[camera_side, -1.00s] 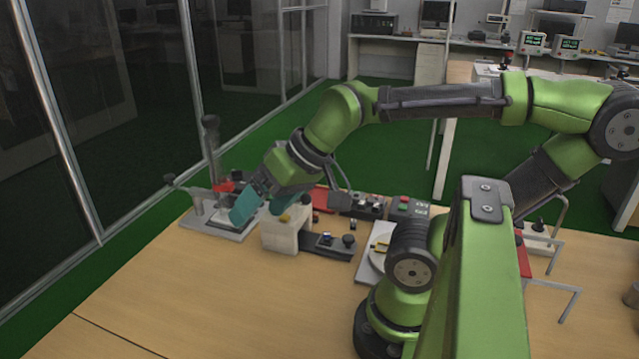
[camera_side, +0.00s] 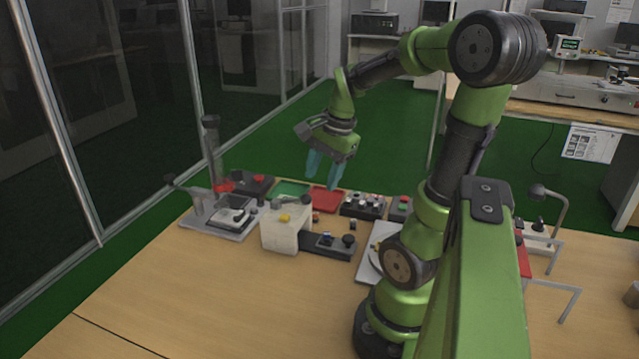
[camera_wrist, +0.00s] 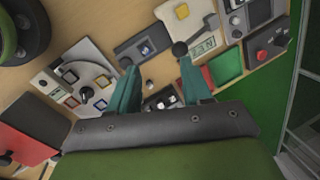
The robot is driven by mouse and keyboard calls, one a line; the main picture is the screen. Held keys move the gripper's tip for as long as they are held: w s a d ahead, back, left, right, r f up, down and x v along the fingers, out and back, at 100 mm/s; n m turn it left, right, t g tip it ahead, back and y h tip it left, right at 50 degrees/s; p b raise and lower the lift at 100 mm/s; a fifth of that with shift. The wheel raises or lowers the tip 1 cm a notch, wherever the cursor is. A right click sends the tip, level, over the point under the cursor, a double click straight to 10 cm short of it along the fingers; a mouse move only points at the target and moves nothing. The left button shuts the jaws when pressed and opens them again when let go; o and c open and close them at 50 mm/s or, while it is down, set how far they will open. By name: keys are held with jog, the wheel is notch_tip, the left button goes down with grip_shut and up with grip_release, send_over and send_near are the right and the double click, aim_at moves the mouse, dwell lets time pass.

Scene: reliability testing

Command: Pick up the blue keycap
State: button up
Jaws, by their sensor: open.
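My gripper (camera_side: 323,172) is open and empty, its teal fingers pointing down in the air above the back of the table. In the wrist view my gripper (camera_wrist: 157,65) has its two fingertips well apart. A small blue piece, which looks like a blue keycap (camera_wrist: 146,48), sits in a dark fixture (camera_wrist: 130,48) just beyond the fingertips. The same dark fixture (camera_side: 318,246) is in front of and below my gripper in the side view, where the blue piece is tiny.
A white block fixture with a yellow piece (camera_side: 285,230) stands left of the dark fixture. Red (camera_side: 328,200) and green (camera_side: 291,188) trays and a button box (camera_side: 362,206) line the back. A lever press (camera_side: 212,200) stands at left. The front table is bare.

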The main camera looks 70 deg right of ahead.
jog(key=s+d+m+g, duration=0.1)
jog(key=s+d+m, duration=0.25)
jog(key=m, duration=0.55)
send_near(327, 233)
jog(key=shift+y, duration=0.4)
jog(key=f, duration=0.5)
jog(key=w+f, duration=0.1)
jog(key=f, duration=0.2)
jog(key=shift+w+f, duration=0.15)
jog(key=shift+f, duration=0.2)
grip_shut()
